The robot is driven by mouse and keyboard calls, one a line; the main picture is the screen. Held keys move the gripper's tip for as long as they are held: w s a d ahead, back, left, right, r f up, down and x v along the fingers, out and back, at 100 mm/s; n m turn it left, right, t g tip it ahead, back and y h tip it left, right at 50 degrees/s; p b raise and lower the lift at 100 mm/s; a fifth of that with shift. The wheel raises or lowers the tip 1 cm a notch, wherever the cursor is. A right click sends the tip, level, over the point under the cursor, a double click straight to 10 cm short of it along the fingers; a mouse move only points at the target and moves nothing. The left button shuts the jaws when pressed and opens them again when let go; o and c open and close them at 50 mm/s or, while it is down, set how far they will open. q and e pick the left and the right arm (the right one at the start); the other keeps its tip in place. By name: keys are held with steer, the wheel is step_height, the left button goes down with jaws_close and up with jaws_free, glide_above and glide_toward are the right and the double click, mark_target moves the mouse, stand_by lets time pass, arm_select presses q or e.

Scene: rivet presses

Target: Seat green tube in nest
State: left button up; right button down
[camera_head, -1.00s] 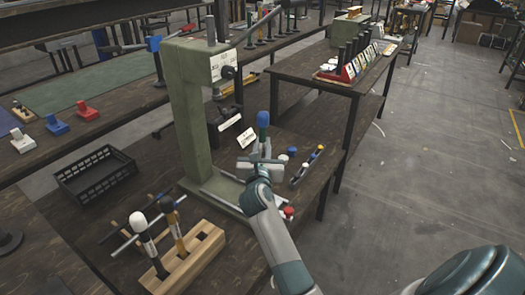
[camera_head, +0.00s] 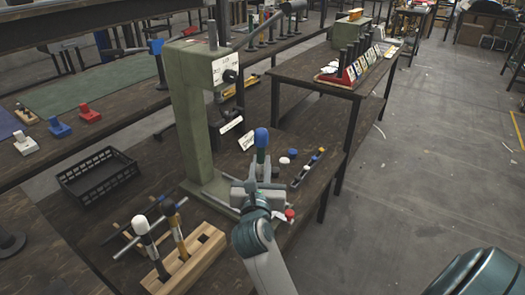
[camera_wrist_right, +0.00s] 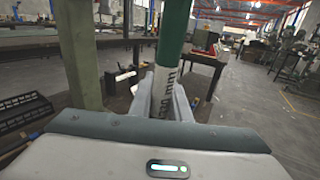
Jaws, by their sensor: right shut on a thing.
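In the right wrist view the tube (camera_wrist_right: 174,35) rises between the fingers (camera_wrist_right: 165,100), with a white band of dark print below the green. The tube's lower end is hidden by the gripper. I cannot make out the nest clearly at the press's foot. My left gripper is not in view.
A black crate (camera_head: 98,175) lies left of the press. Small caps and a narrow strip (camera_head: 307,168) lie on the bench at right.

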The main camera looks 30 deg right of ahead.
mark_target(259, 176)
steer(key=v, duration=0.5)
steer(key=shift+s+a, duration=0.25)
steer(key=shift+s, duration=0.05)
steer(key=shift+w+r, duration=0.1)
steer(key=shift+r, duration=0.05)
